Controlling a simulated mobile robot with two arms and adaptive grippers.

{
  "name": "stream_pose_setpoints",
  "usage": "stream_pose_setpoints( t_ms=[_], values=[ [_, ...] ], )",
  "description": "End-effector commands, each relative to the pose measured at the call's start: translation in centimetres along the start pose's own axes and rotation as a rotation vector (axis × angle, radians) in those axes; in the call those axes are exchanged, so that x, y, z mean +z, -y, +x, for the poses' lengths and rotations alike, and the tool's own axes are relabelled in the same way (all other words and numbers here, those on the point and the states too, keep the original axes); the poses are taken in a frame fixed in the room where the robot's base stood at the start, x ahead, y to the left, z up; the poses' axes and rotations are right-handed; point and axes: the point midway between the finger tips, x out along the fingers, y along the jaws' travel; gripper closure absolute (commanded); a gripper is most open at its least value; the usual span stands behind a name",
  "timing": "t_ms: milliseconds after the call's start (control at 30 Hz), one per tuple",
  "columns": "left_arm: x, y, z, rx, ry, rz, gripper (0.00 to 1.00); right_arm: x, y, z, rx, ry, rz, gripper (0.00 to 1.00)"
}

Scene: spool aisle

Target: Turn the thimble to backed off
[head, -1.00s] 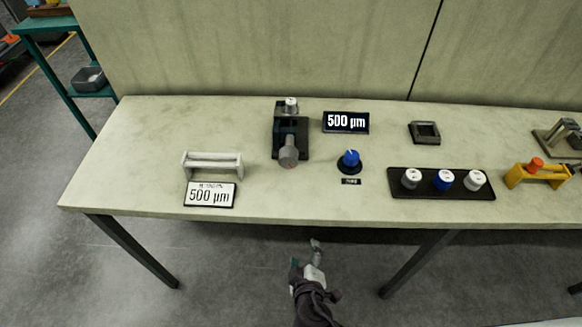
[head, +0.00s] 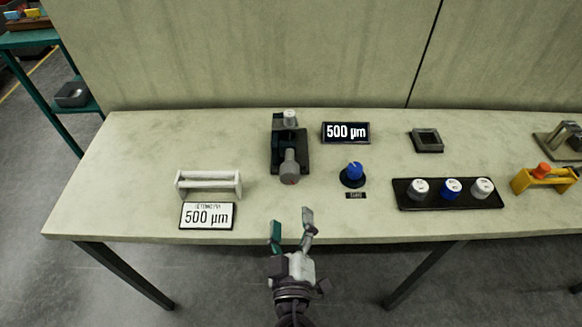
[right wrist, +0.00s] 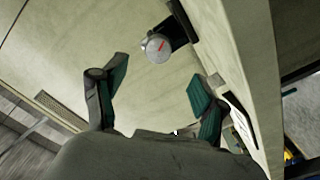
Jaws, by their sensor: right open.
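The thimble (head: 290,167) is a grey round knob on the front of a dark gauge stand (head: 304,150) on the bench. It also shows in the right wrist view (right wrist: 157,48), with a red mark on its face. My right gripper (head: 291,222) is open and empty at the bench's front edge, in front of the thimble and apart from it. In the right wrist view its two fingers (right wrist: 160,92) are spread, with the thimble beyond them. My left gripper is not in view.
Left of the stand are a white rack (head: 209,184) and a white card (head: 207,216) reading 500 µm. To the right are a blue knob (head: 354,171), a black tray (head: 408,205) with white and blue caps, a square frame (head: 426,140) and a yellow holder (head: 520,180).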

Motion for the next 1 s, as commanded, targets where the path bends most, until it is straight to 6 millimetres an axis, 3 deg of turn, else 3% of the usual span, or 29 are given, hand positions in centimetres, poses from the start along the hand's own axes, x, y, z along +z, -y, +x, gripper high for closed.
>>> stream_pose_setpoints(
  t_ms=[333,600,800,1000],
  values=[
    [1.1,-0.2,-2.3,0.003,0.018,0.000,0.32,-0.3,-0.2,6.5,0.002,0.000,-0.003,0.28],
    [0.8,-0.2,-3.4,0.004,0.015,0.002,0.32,-0.1,-0.1,11.4,0.000,0.001,-0.002,0.28],
    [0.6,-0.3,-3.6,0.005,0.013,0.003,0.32,0.0,0.0,13.1,-0.001,0.002,0.000,0.28],
    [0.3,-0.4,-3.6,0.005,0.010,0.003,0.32,0.1,0.1,13.3,-0.002,0.002,0.001,0.28]
  ],
)
